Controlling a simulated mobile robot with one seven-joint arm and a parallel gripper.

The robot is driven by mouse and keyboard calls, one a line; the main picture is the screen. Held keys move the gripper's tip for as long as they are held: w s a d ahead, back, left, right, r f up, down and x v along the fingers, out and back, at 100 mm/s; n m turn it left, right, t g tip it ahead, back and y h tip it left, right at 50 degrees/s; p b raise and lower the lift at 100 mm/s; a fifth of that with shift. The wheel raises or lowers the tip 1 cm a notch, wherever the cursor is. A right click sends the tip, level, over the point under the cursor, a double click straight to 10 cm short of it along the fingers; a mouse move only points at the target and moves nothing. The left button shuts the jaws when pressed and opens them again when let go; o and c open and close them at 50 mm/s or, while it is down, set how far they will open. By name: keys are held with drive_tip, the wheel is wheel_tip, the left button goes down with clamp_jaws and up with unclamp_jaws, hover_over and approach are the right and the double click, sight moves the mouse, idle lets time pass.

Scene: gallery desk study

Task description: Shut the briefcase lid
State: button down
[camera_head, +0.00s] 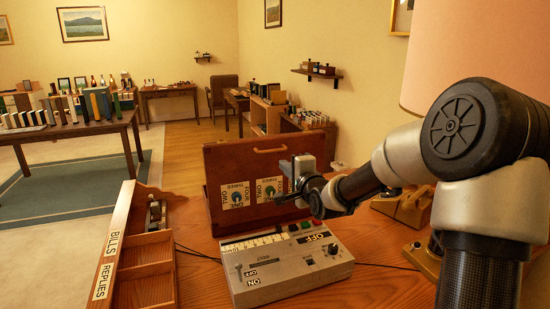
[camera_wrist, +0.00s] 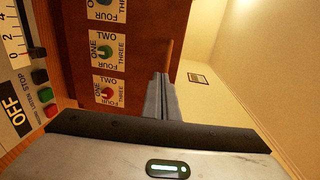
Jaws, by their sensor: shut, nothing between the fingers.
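The briefcase (camera_head: 235,162) is reddish brown and stands on the desk behind a control box. Its broad panel is upright, with a handle (camera_head: 269,150) at the top edge. A row of dials on white labels (camera_head: 238,194) runs along its lower part; they also show in the wrist view (camera_wrist: 105,53). My gripper (camera_head: 286,168) is at the panel's right part, its fingers shut with nothing between them. In the wrist view the closed fingers (camera_wrist: 161,90) point toward the brown panel (camera_wrist: 145,35) near its edge. I cannot tell whether they touch it.
The grey control box (camera_head: 290,268) with switches and buttons stands in front of the briefcase. A wooden tray (camera_head: 119,245) labelled BILLS and REPLIES lies to the left. Cables cross the desk.

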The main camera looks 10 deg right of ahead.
drive_tip(key=r+x, duration=0.1)
drive_tip(key=x, duration=0.7)
drive_tip(key=shift+w, duration=0.25)
drive_tip(key=shift+a+r, duration=0.1)
drive_tip(key=shift+a, duration=0.05)
